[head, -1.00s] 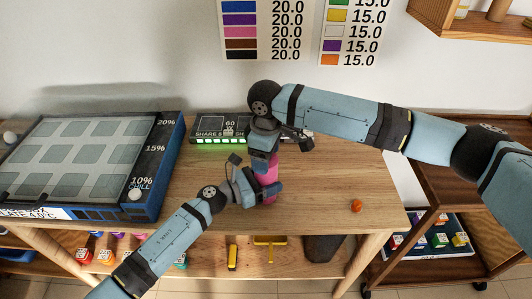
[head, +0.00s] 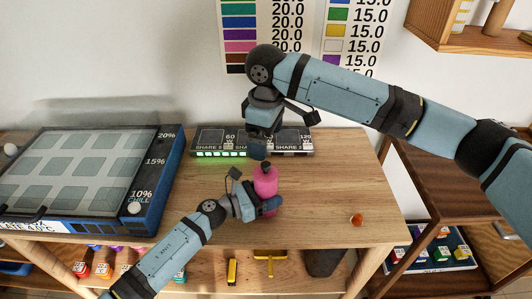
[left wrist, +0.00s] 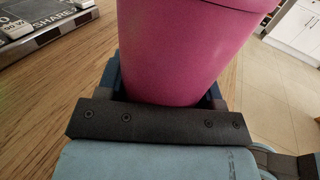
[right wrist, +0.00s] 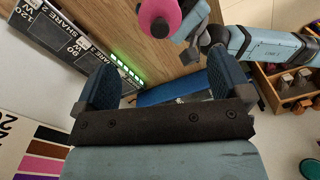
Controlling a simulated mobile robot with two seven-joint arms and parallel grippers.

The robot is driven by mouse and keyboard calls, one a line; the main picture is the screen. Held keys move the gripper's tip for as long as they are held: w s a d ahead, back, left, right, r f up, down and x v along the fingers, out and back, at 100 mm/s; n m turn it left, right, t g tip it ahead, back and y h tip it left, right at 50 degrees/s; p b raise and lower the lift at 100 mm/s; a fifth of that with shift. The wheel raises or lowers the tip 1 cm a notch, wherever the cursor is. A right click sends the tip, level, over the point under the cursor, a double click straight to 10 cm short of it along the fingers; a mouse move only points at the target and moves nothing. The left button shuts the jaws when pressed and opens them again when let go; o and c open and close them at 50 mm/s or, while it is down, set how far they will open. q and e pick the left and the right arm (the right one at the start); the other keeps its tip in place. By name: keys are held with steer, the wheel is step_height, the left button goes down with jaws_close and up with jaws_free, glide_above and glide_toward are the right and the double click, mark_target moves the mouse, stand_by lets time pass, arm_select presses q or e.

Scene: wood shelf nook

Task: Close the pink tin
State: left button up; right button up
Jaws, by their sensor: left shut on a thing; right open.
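The pink tin (head: 265,185) stands upright on the wooden table, with a dark knob-like cap (head: 265,167) on top. My left gripper (head: 260,207) is shut around the tin's lower body. In the left wrist view the pink wall (left wrist: 185,50) sits between the fingers, its top out of frame. My right gripper (head: 258,150) is above and behind the tin, apart from it. In the right wrist view it is open and empty (right wrist: 160,80), and the dark cap (right wrist: 160,28) shows on the tin's end (right wrist: 158,10). Whether the cap is fully seated I cannot tell.
A blue-edged tray unit (head: 158,180) stands at the left. Dark display boxes (head: 290,140) with a green light strip stand along the wall behind the tin. A small orange object (head: 356,220) lies at the right. The table between it and the tin is clear.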

steer(key=shift+r, duration=0.9)
arm_select(q)
steer(key=o, duration=1.4)
steer(key=shift+c, duration=0.2)
steer(key=shift+a, duration=0.1)
steer(key=b+v, duration=0.1)
steer(key=v, duration=1.2)
steer(key=shift+s+a, duration=0.2)
steer(key=shift+a, duration=0.05)
arm_select(e)
steer(key=shift+f, duration=0.6)
